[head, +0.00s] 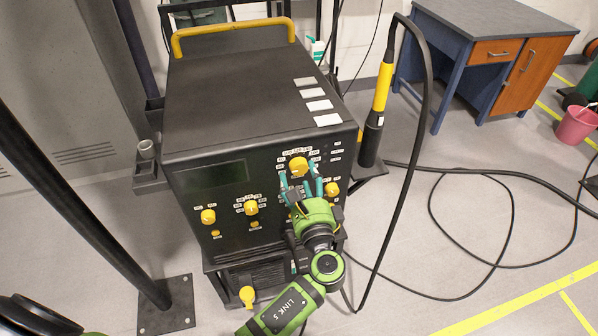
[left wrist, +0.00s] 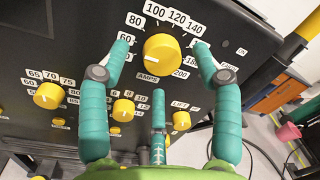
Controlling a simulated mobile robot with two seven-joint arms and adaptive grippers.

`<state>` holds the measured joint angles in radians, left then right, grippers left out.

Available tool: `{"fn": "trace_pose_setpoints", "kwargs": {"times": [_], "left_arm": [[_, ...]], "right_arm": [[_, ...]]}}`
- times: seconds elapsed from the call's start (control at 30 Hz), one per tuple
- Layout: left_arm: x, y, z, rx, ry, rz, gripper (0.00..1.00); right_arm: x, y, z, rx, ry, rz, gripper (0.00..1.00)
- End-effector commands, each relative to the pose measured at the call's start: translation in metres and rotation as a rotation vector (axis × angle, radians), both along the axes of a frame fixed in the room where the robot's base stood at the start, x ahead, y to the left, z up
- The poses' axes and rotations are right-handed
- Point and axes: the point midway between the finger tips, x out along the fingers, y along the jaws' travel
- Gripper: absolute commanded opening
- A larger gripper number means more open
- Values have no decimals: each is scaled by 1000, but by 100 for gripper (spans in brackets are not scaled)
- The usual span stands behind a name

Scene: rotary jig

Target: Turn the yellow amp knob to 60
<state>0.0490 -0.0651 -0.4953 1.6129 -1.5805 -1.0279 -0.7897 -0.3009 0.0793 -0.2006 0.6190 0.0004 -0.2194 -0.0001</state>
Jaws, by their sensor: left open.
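The yellow amp knob (head: 298,166) is on the upper right of the black machine's front panel. My left gripper (head: 299,177) is open in front of the knob. In the left wrist view its teal fingers stand either side of the knob, apart from it, with a third finger below. My right gripper is not in view.
Other yellow knobs (head: 251,207) (head: 208,216) and a small one (head: 331,189) share the panel. A torch with a yellow band (head: 381,88) stands at the machine's right side, its black cable looping over the floor. A blue-legged desk (head: 490,50) stands farther back.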

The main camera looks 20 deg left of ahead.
Motion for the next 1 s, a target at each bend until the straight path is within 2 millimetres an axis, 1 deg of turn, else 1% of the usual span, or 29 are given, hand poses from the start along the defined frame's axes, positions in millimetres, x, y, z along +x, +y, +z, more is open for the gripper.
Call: {"fn": "trace_pose_setpoints", "kwargs": {"times": [0.03, 0.2, 0.3, 0.4, 0.5, 0.6, 1.0], "left_arm": [[-10, -6, -1, -4, 3, 0, 65], [-43, -24, -3, -3, 2, 1, 65], [-59, -33, -2, -4, 0, 3, 65], [-71, -40, -2, -3, -2, 3, 65], [-78, -44, -2, -2, -3, 4, 65], [-81, -46, -2, -2, -4, 4, 65], [-82, -46, -2, -1, -4, 4, 65]], "right_arm": [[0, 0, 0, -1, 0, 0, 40], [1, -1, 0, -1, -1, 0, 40], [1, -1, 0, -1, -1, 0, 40], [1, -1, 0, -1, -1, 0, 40], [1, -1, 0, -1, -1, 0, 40], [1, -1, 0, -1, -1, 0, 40], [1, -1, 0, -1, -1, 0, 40]]}}
